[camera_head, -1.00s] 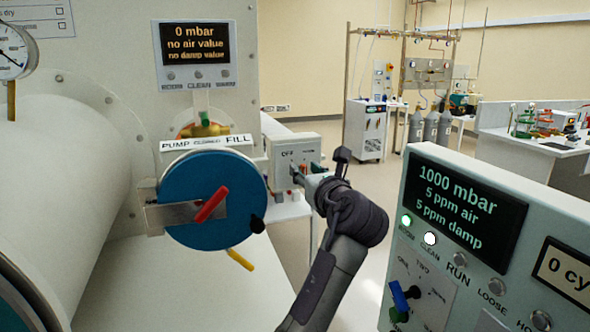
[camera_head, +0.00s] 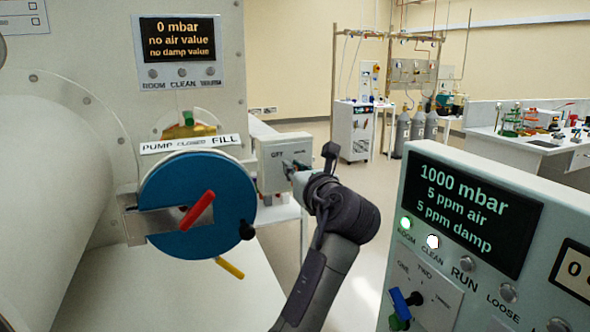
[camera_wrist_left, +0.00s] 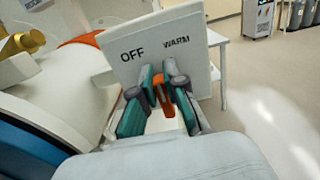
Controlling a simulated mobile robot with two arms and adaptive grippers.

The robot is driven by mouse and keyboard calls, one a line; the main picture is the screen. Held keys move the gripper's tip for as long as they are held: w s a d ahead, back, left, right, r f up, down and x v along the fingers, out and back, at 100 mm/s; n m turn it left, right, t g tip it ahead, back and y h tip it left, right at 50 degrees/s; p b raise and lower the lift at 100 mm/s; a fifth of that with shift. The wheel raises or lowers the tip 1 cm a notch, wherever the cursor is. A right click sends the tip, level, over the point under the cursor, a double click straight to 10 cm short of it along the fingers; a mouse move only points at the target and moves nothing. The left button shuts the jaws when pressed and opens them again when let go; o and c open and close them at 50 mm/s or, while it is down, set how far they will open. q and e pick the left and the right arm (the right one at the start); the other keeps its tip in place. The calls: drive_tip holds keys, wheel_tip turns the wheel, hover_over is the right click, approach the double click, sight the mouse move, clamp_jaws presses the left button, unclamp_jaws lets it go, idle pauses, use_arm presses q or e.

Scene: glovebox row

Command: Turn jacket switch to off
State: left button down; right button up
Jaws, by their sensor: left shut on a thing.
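The jacket switch is a pale grey box with an orange lever between my fingers in the left wrist view (camera_wrist_left: 160,90). Its plate (camera_wrist_left: 135,68) reads OFF on the left and WARM on the right. The lever lies below the words, roughly between them; its exact setting is hard to tell. My left gripper (camera_wrist_left: 163,82) is shut on the lever, one teal finger on each side. In the head view the switch box (camera_head: 271,165) stands right of the blue round door, with my left gripper (camera_head: 294,168) against its face. My right gripper is not in view.
The blue round door (camera_head: 185,228) with a red handle (camera_head: 198,210) is close on the left of my arm. A control panel (camera_head: 480,215) reading 1000 mbar stands close on the right. Open floor (camera_head: 335,190) lies behind my arm.

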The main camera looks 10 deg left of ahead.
use_arm(q)
drive_tip(key=shift+s+a+r+n+p, duration=0.1)
drive_tip(key=shift+a+n+p, duration=0.05)
drive_tip(key=shift+n+p, duration=0.85)
drive_tip(key=shift+s+a+f+n+p, duration=0.15)
drive_tip(key=shift+n+p, duration=0.35)
drive_tip(key=shift+n, duration=0.5)
drive_tip(key=shift+s+a+f+n+p, duration=0.1)
drive_tip(key=shift+n+p, duration=0.4)
drive_tip(key=shift+n, duration=0.5)
